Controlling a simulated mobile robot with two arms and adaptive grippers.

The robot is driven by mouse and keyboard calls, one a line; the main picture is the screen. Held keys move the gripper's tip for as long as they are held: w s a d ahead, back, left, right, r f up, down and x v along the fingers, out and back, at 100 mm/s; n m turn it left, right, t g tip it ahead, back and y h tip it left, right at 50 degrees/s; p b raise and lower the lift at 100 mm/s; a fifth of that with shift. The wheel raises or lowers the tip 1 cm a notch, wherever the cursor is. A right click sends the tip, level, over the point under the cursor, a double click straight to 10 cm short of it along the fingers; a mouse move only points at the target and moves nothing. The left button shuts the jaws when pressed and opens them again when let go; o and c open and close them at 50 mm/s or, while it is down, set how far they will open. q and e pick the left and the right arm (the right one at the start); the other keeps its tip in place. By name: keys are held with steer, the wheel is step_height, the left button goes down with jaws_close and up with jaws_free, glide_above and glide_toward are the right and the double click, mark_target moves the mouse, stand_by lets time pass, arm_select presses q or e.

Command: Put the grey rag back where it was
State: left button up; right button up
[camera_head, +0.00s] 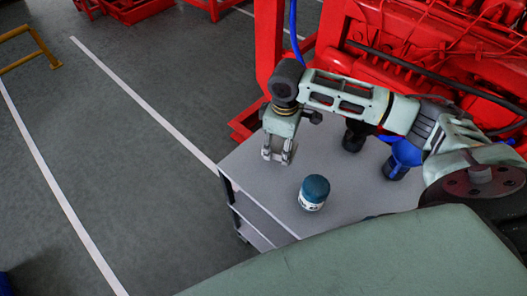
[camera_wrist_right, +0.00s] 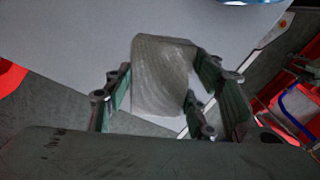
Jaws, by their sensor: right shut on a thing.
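My right gripper (camera_head: 279,156) points down over the left back part of a grey cart top (camera_head: 262,190). In the right wrist view, the grey rag (camera_wrist_right: 162,75) is a folded, ribbed bundle between the fingers of this gripper (camera_wrist_right: 168,97), which is shut on it. In the head view I cannot make out the rag clearly between the fingers. I cannot tell whether the rag touches the cart top. My left gripper is not in view.
A jar with a blue-green lid (camera_head: 314,190) stands on the cart, in front of the gripper. A blue funnel (camera_head: 404,156) and a dark object (camera_head: 353,139) stand farther right. A red engine (camera_head: 440,40) is behind. Open floor (camera_head: 130,170) lies left.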

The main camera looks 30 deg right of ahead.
steer(key=w+a+f, duration=0.2)
steer(key=w+a, duration=0.1)
steer(key=shift+w+f+p, duration=0.3)
steer(key=shift+p, duration=0.1)
steer(key=shift+w+a+f, duration=0.2)
steer(key=shift+f, duration=0.25)
step_height(320, 180, down, 3)
steer(key=shift+f+p, duration=0.15)
steer(key=shift+p, duration=0.5)
steer(key=shift+f, duration=0.2)
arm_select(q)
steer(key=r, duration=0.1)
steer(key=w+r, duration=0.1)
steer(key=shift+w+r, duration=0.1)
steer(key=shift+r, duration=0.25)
arm_select(e)
steer(key=o, duration=1)
steer(key=shift+o, duration=0.2)
